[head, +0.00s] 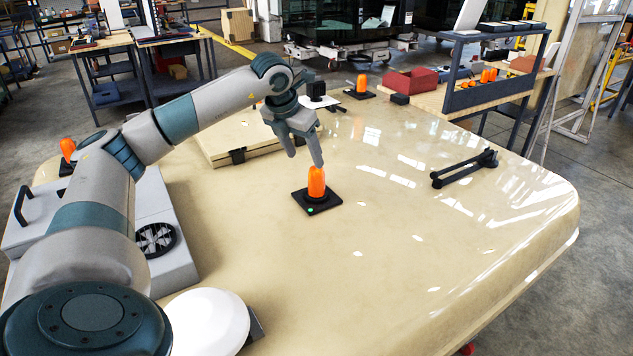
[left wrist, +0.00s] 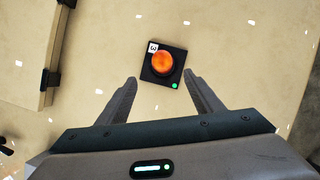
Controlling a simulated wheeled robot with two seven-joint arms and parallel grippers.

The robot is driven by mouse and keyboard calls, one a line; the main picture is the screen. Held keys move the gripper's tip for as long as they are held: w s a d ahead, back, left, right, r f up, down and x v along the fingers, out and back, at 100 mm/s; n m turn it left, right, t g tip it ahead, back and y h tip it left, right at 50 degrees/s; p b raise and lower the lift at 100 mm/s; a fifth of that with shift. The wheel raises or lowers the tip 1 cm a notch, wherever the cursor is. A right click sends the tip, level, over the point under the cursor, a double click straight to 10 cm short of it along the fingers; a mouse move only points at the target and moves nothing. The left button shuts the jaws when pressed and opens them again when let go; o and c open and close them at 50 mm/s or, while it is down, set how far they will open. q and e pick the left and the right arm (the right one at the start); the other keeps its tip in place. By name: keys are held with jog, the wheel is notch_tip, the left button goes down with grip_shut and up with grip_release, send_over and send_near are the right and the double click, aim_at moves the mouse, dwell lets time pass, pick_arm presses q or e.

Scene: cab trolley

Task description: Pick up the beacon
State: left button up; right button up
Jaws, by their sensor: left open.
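An orange beacon (head: 317,183) stands upright on a square black base with a small green light, near the middle of the cream table top. In the left wrist view the beacon (left wrist: 163,63) is seen from above, with a white label at one corner of its base. My left gripper (head: 305,158) is open and empty, pointing down, just above and behind the beacon. In the left wrist view its fingers (left wrist: 160,82) are spread, with the beacon ahead of the gap between them. My right gripper is not in view.
Other orange beacons stand at the back (head: 361,84) and far left (head: 67,149) of the table (head: 420,260). A flat cream case (head: 225,140) lies behind left, near a small black box (head: 316,90). A black bar tool (head: 464,168) lies right.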

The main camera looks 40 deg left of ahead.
aim_at(311, 172)
pick_arm(q)
jog(key=p+x, duration=0.2)
jog(key=x, duration=0.5)
jog(key=shift+r, duration=0.1)
jog(key=shift+w+f, duration=0.2)
jog(key=shift+f, duration=0.25)
jog(key=shift+w+d+f+p, duration=0.1)
jog(key=shift+w+f+p, duration=0.2)
jog(key=shift+f+p, duration=0.5)
jog(key=p+x, duration=0.2)
jog(key=shift+w+d+f, duration=0.1)
jog(key=shift+w+f, duration=0.05)
jog(key=shift+f, duration=0.15)
jog(key=shift+w+f, duration=0.15)
jog(key=shift+f, duration=0.25)
jog(key=shift+c, duration=0.3)
